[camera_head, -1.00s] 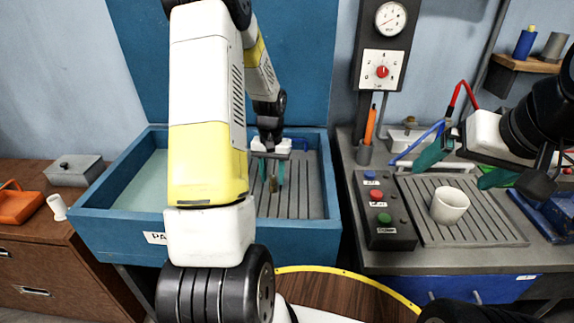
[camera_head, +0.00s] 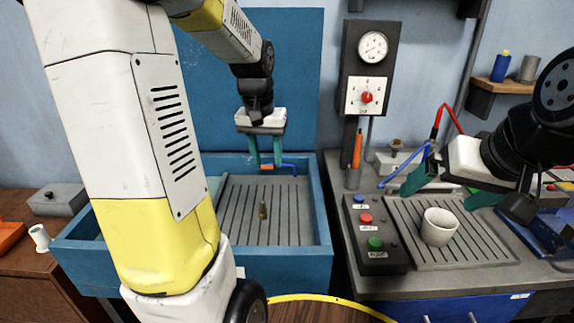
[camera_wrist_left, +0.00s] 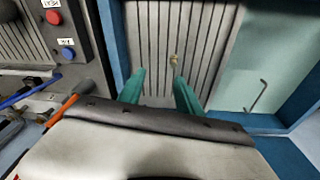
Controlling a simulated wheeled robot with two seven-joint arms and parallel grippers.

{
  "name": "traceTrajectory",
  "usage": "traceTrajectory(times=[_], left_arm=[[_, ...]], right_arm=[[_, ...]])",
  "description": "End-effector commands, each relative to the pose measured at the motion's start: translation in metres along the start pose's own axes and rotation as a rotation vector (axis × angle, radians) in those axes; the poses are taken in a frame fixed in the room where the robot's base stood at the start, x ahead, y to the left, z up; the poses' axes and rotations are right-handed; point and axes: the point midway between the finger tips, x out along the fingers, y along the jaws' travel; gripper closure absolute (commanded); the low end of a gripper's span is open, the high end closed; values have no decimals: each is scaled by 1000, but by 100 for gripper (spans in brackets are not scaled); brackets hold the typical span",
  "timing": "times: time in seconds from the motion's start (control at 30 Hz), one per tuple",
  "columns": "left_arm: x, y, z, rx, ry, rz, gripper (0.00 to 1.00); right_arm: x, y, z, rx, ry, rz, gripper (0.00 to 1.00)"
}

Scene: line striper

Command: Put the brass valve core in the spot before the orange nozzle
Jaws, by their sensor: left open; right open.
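The small brass valve core (camera_head: 263,210) stands upright on the grooved floor of the blue basin (camera_head: 318,262). In the left wrist view the valve core (camera_wrist_left: 174,60) appears beyond the fingertips, clear of them. My left gripper (camera_head: 265,164) is open and empty, raised above and behind the valve core. A small orange tip (camera_head: 267,167), perhaps the orange nozzle, shows between its fingers beside a blue pipe (camera_head: 286,166); the fingers partly hide it. My right gripper (camera_head: 452,185) is open, above the right-hand counter and behind a white cup (camera_head: 439,227).
A button box (camera_head: 375,235) stands between the basin and a ribbed drain plate (camera_head: 470,250) holding the cup. An orange stick (camera_head: 357,148) stands in a holder. The basin walls are raised edges; its grooved floor around the valve core is clear.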

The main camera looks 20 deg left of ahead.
Motion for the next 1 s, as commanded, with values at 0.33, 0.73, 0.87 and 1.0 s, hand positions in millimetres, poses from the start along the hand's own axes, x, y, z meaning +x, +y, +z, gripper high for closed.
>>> traceTrajectory(times=[0.33,0.73,0.87,1.0], left_arm=[[-84,54,110,74,272,109,59],[-93,69,156,103,376,164,59],[-93,69,156,103,375,163,59],[-93,69,155,103,375,163,59]], right_arm=[[0,0,0,0,0,0,4],[0,0,0,0,0,0,4],[0,0,0,0,0,0,4],[0,0,0,0,0,0,4]])
